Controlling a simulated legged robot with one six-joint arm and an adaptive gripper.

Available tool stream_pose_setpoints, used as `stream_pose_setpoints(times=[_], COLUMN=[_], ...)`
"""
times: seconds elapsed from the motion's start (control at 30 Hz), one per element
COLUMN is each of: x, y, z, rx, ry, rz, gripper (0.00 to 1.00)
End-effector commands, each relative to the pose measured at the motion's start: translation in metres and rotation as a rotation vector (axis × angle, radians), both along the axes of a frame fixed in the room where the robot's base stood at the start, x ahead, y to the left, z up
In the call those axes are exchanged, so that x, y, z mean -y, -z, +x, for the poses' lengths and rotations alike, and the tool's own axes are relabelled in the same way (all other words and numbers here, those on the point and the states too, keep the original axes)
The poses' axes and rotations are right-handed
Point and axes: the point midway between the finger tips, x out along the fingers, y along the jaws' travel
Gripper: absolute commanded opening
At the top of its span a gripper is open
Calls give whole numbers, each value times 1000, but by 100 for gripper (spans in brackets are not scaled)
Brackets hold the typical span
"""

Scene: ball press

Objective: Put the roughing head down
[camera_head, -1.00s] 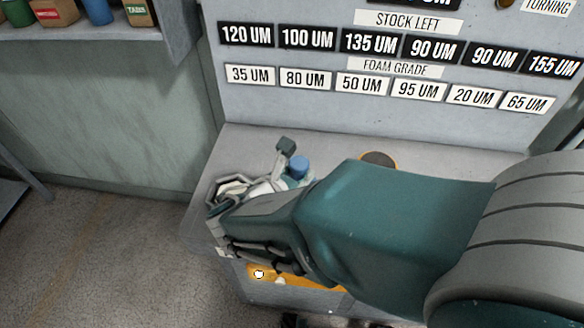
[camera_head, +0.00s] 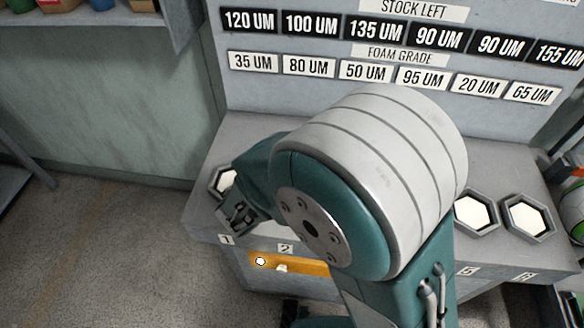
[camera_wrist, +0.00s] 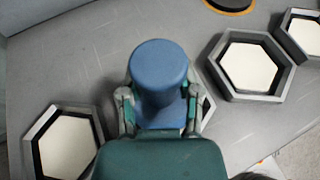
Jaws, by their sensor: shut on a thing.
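The blue, round-topped roughing head (camera_wrist: 159,65) stands up between the fingers of my gripper (camera_wrist: 159,98) in the wrist view. The fingers are shut on it from both sides. Its lower part is hidden by my gripper. It is over the grey bench, near a hexagonal holder (camera_wrist: 200,108) mostly hidden behind it. I cannot tell the height above the bench.
Hexagonal holders with white pads stand on the bench: one at left (camera_wrist: 65,145), one at right (camera_wrist: 248,65), another (camera_wrist: 302,33) beyond. An orange-rimmed dark disc (camera_wrist: 231,3) lies behind. In the head view two holders (camera_head: 474,212) (camera_head: 527,217) sit right of my arm.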

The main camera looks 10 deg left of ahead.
Motion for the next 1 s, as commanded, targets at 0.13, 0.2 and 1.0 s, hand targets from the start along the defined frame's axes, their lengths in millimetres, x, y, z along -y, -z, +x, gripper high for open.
stream_pose_setpoints(times=[0.13,0.2,1.0], x=[0,0,-17], y=[-2,0,-16], z=[0,0,-34], rx=[4,4,2], ry=[0,0,-5], rz=[1,1,3], gripper=[0,0,79])
